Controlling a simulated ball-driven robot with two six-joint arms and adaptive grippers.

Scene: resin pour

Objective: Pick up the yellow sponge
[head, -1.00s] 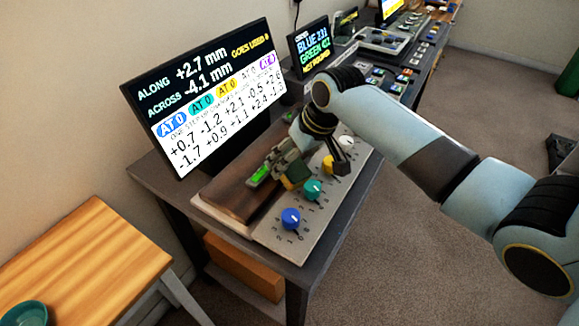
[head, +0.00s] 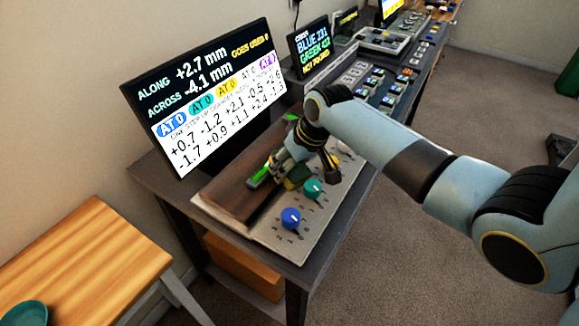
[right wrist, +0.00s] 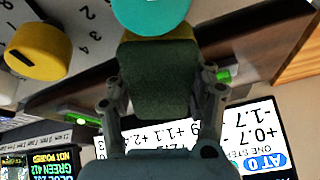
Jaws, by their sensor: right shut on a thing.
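The sponge (head: 297,179) is a small block with a dark green scouring face and a yellow side. In the head view it is at the near side of the dark wooden block, close to the teal knob. My right gripper (head: 283,173) is shut on it. In the right wrist view the sponge (right wrist: 155,78) sits between the two fingers, green face towards the camera, with a yellow strip at its far end. I cannot tell whether it touches the surface beneath. My left gripper is not in view.
Blue (head: 291,218) and teal (head: 313,189) knobs stand on the light panel, close to the sponge. The dark wooden block (head: 232,190) and a large display (head: 205,95) stand behind. A wooden stool (head: 85,260) is at left. Open carpet lies at right.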

